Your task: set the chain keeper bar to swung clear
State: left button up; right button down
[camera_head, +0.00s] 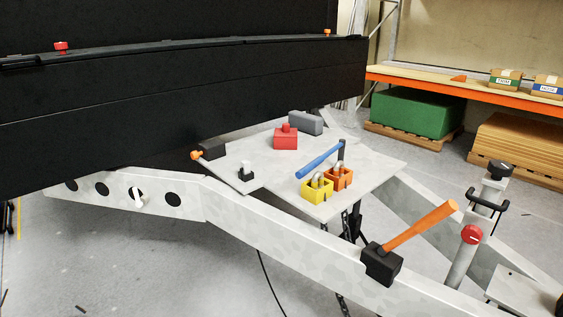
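The bar that I take to be the chain keeper bar is a blue rod (318,160) on the pale grey chassis plate (372,168). Its right end meets a dark upright post (341,150), and its free end points to the lower left. It runs just behind a yellow open box (317,194) and an orange open box (345,181), each with a metal loop in it. I cannot tell whether the bar passes over the loops or clear of them. Neither of my grippers is in view.
An orange-handled lever (420,228) on a black block (382,265) rises from the front beam. A red block (285,140) and grey block (306,122) sit behind the bar. The black caravan body (180,120) fills the left.

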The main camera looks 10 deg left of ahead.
aim_at(301, 174)
jog(key=u, duration=0.45)
jog(key=i, duration=0.4)
jog(key=u, duration=0.4)
